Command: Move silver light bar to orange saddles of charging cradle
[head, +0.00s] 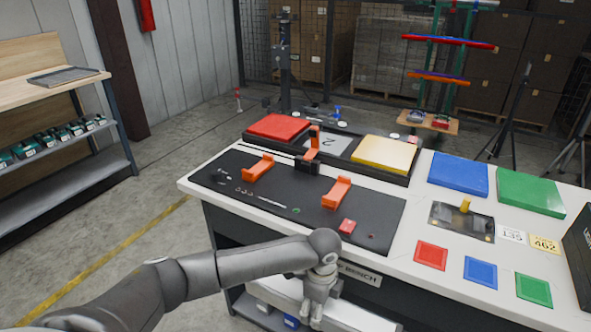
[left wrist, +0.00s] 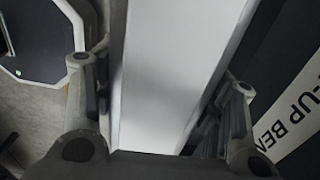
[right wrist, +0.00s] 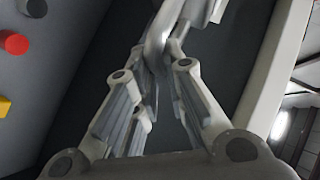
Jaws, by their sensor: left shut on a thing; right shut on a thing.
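The silver light bar (head: 362,316) hangs in front of the bench, low in the head view. My left gripper (head: 318,300) is shut on it. In the left wrist view the pale bar (left wrist: 172,70) runs between the fingers of my left gripper (left wrist: 160,105). The black charging cradle (head: 215,180) lies on the bench top. Its two orange saddles, left (head: 257,168) and right (head: 337,193), look empty. My right gripper (right wrist: 155,100) shows only in its own wrist view. It is shut on a grey curved, handle-like part (right wrist: 160,40); what that belongs to is unclear.
An orange piece on a black clamp (head: 312,150) stands behind the saddles. A red block (head: 347,226) lies by the cradle's front edge. Red (head: 278,126) and yellow (head: 384,153) pads stand behind. Coloured tiles and a dark box (head: 580,240) occupy the bench's right.

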